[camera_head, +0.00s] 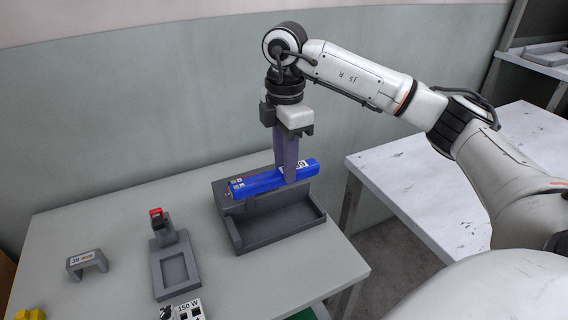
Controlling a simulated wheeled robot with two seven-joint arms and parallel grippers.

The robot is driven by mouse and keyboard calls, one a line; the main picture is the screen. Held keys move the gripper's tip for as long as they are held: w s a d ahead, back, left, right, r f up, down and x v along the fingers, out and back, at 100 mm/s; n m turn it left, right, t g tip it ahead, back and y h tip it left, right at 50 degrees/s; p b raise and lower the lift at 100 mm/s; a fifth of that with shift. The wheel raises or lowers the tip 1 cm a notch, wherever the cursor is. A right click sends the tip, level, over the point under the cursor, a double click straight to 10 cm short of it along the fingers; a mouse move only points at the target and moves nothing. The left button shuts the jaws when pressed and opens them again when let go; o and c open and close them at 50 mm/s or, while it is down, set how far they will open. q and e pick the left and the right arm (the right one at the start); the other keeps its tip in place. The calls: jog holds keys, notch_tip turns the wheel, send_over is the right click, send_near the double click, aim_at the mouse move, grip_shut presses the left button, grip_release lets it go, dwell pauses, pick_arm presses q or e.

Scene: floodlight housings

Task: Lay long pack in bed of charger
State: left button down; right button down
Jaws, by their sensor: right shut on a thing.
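The long pack (258,184) is a blue bar with a white label near its right end. My right gripper (286,178) points down and is shut on the pack toward that right end. The charger (238,235) is a dark grey block with an open, shallow bed on the table. The pack lies lengthwise over the back part of the charger. I cannot tell whether it rests there or hangs slightly above it. My left gripper is not in view.
A grey fixture with a red-topped clamp (156,214) stands left of the charger. A small grey labelled bracket (87,263), a white 150 W box (182,309) and a yellow piece (30,314) lie at the front left. A white table (440,175) stands right across a gap.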

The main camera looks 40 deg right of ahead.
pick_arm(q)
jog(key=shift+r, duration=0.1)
pick_arm(e)
jog(key=shift+r, duration=0.1)
jog(key=shift+p, duration=0.3)
jog(key=shift+f+b, duration=0.6)
jog(key=shift+f, duration=0.2)
notch_tip(320, 180, down, 2)
jog(key=shift+f+b, duration=0.25)
jog(key=shift+b, duration=0.45)
jog(key=shift+f, duration=0.4)
notch_tip(320, 180, down, 4)
jog(key=b, duration=0.2)
jog(key=shift+b, duration=0.35)
jog(key=shift+f+b, duration=0.3)
jog(key=shift+f, duration=0.25)
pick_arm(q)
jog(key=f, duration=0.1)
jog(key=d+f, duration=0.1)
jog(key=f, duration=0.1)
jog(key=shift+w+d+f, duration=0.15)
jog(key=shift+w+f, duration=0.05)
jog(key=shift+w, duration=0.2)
